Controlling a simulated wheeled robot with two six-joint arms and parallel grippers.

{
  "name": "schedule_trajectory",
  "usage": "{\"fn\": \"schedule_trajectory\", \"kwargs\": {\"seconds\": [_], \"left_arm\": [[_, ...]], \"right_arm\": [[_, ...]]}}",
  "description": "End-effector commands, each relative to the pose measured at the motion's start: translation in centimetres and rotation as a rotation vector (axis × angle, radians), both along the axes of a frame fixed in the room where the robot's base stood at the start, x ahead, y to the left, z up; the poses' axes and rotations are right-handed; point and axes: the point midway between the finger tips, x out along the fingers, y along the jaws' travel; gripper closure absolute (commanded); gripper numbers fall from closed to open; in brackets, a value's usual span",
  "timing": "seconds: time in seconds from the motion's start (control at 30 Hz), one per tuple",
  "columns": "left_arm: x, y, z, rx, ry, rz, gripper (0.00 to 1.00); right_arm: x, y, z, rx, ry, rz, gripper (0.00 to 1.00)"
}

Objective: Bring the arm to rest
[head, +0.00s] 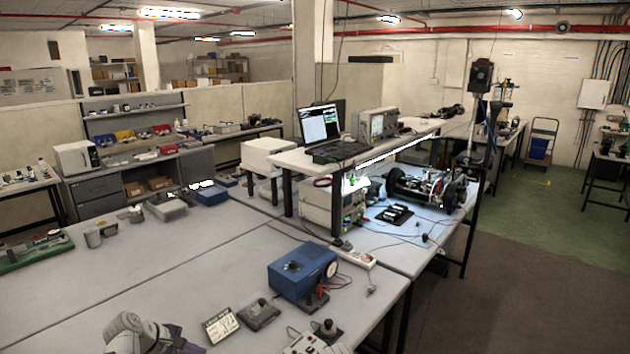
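A grey, rounded link of my own arm (126,332) shows at the bottom edge of the head view, left of centre, over the near bench. The darker part beside it is cut off by the frame edge. No gripper fingers can be made out on either side. I see no sealed cylinder that I can identify.
A blue box-shaped device (302,273) stands on the grey bench (150,290). A small sign (220,326), a dark small box (259,314) and a light control box (304,343) sit in front of it. The bench's left part is mostly clear.

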Motion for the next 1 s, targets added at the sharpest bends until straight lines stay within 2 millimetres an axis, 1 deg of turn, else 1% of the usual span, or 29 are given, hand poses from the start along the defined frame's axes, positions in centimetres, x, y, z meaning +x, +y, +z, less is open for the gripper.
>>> {"fn": "schedule_trajectory", "kwargs": {"seconds": [0.03,0.17,0.27,0.3,0.37,0.4,0.5,0.6,0.7,0.8,0.9,1.0], "left_arm": [[-0.4,-1.5,-0.9,0.03,0.004,-0.054,1.0],[-1.4,-5.1,-2.7,0.115,0.016,-0.211,1.0],[-2.7,-8.4,-4.4,0.199,0.023,-0.371,1.0],[-3.4,-9.9,-5.2,0.24,0.027,-0.45,1.0],[-4.8,-12.3,-6.6,0.308,0.032,-0.587,1.0],[-5.8,-13.9,-7.5,0.358,0.034,-0.686,1.0],[-8.5,-17.4,-9.6,0.478,0.04,-0.938,1.0],[-11.1,-20.0,-11.1,0.587,0.043,-1.176,1.0],[-13.3,-21.8,-12.2,0.679,0.047,-1.378,1.0],[-14.9,-23.0,-12.9,0.747,0.051,-1.534,1.0],[-15.8,-23.6,-13.2,0.794,0.053,-1.636,1.0],[-16.3,-23.9,-13.3,0.817,0.056,-1.69,1.0]], "right_arm": [[0.0,0.0,-0.6,0.0,0.0,0.0,0.38],[0.0,0.0,-1.5,0.0,0.0,0.0,0.38],[0.0,0.0,-2.4,0.0,0.0,0.001,0.38],[0.0,0.0,-2.8,0.0,0.0,0.001,0.38],[0.0,0.0,-3.6,0.0,0.0,0.001,0.38],[0.0,0.0,-4.2,0.0,0.0,0.001,0.38],[0.0,0.0,-5.4,-0.001,0.0,0.002,0.38],[0.0,0.0,-6.6,-0.001,0.0,0.002,0.38],[0.0,0.0,-7.5,-0.001,0.0,0.002,0.38],[0.0,0.0,-8.1,-0.001,0.0,0.002,0.38],[0.0,0.0,-8.5,-0.001,0.0,0.003,0.38],[0.0,0.0,-8.6,-0.001,0.0,0.003,0.38]]}}
